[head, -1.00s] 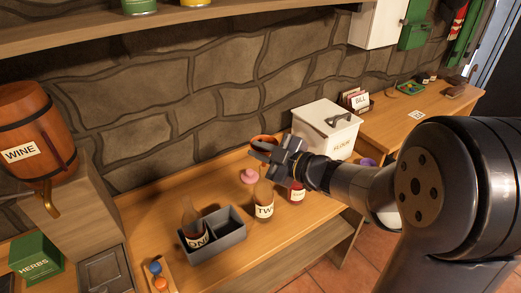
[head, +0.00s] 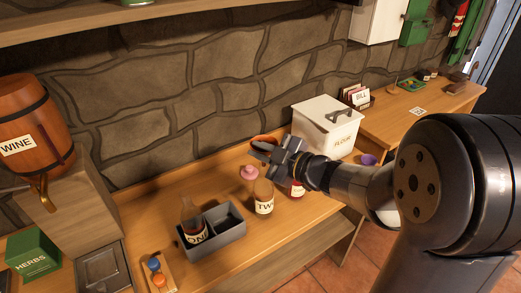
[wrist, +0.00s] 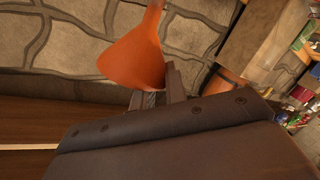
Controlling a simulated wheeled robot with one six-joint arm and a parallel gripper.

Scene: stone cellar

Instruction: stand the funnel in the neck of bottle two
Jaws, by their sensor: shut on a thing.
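An orange funnel (wrist: 136,58) is gripped at the jaw tips in the wrist view, its wide part nearest the jaws and its narrow end at the picture's top edge. In the head view only a reddish-orange part (head: 264,140) shows behind my gripper (head: 274,152), which is shut on the funnel. Bottle two (head: 264,206), labelled TWO, stands upright on the bench, below and to the left of my gripper in the picture. The gripper and funnel are apart from it. Its neck is hard to make out against the bench.
Bottle one (head: 193,226) stands in a grey divided tray (head: 223,240). A pink object (head: 249,173) lies behind bottle two. A white flour bin (head: 325,132) stands close beyond my gripper.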

